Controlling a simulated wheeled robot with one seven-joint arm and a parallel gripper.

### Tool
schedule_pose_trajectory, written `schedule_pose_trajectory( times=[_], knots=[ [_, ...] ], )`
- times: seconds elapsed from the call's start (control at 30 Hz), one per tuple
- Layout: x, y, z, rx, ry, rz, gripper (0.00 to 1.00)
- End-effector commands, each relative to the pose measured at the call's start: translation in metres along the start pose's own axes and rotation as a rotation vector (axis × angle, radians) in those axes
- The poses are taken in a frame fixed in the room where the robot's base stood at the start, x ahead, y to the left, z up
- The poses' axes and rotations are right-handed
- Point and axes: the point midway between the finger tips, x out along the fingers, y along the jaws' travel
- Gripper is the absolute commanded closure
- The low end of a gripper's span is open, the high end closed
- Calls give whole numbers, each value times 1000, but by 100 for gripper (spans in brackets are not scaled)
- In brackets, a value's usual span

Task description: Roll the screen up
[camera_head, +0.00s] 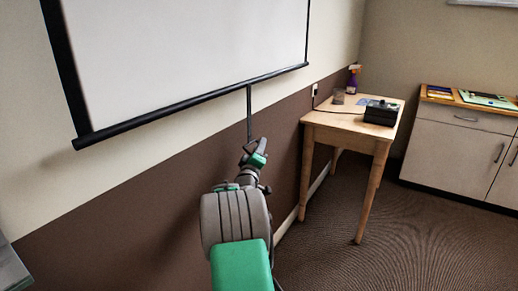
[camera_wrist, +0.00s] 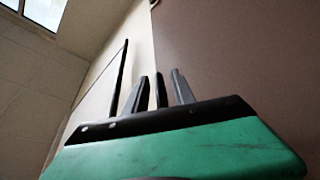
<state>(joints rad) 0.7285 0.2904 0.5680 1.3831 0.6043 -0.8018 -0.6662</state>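The projection screen (camera_head: 190,45) hangs pulled down on the wall, a white sheet with black edges. Its black bottom bar (camera_head: 200,101) slopes across the head view, and a bar shows in the wrist view (camera_wrist: 118,78). A thin dark pull strap (camera_head: 249,112) hangs straight down from the bar. My gripper (camera_head: 252,146) is at the strap's lower end, its fingers apart. The fingers also show in the wrist view (camera_wrist: 160,90), pointing up past the green palm.
A wooden table (camera_head: 345,122) stands to the right against the wall, with a black device (camera_head: 381,113) and a spray bottle (camera_head: 352,79) on it. A white cabinet (camera_head: 455,146) is farther right. The carpet (camera_head: 400,225) in front is clear.

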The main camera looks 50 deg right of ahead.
Motion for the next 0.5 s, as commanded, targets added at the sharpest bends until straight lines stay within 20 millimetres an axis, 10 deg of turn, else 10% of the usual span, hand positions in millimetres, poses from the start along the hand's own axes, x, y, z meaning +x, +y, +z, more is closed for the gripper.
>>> schedule_pose_trajectory(
  times=[0.5],
  knots=[
    [-1,-1,-1,1,1,-1,100]
  ],
)
